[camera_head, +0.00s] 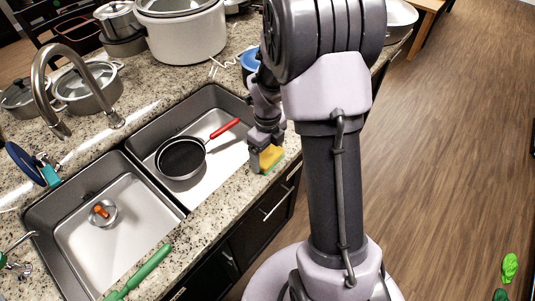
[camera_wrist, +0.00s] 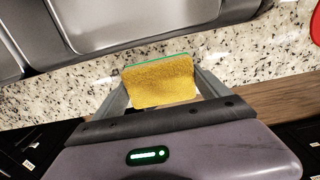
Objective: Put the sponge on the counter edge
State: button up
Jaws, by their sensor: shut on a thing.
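The sponge is yellow with a green layer. In the head view the sponge (camera_head: 270,157) is at the front edge of the counter (camera_head: 218,205), right of the sink. My gripper (camera_head: 263,160) is shut on it. In the wrist view the sponge (camera_wrist: 160,81) sits between the two fingers of my gripper (camera_wrist: 160,85), with the speckled counter (camera_wrist: 240,60) behind it and its green side facing the counter. I cannot tell whether the sponge touches the counter.
A green-handled utensil (camera_head: 140,272) lies at the front edge. A white cooker (camera_head: 182,38) and pots stand behind. Wooden floor (camera_head: 450,130) is at right.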

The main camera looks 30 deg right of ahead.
aim_at(267, 154)
jog(key=shift+f, duration=0.25)
jog(key=o, duration=1)
jog(key=shift+r, duration=0.1)
jog(key=shift+o, duration=0.2)
jog(key=shift+r, duration=0.1)
jog(key=s+a+r+n+t+p, duration=0.1)
jog(key=a+r+n+p, duration=0.15)
jog(key=r, duration=0.65)
jog(key=s+a+r+n+t+p, duration=0.15)
jog(key=r+n, duration=0.25)
jog(key=r, duration=0.6)
jog(key=s+a+r+n+t+y, duration=0.15)
jog(key=s+a+r+n, duration=0.4)
jog(key=n, duration=0.55)
jog(key=s+a+r+n+t+y, duration=0.1)
jog(key=s+a+r+n+t, duration=0.1)
jog(key=s+a+n, duration=0.65)
notch_tip(267, 154, down, 7)
jog(key=d+n+b, duration=0.1)
jog(key=d+b, duration=0.1)
jog(key=b, duration=0.5)
jog(key=shift+s+n, duration=0.3)
jog(key=shift+s, duration=0.1)
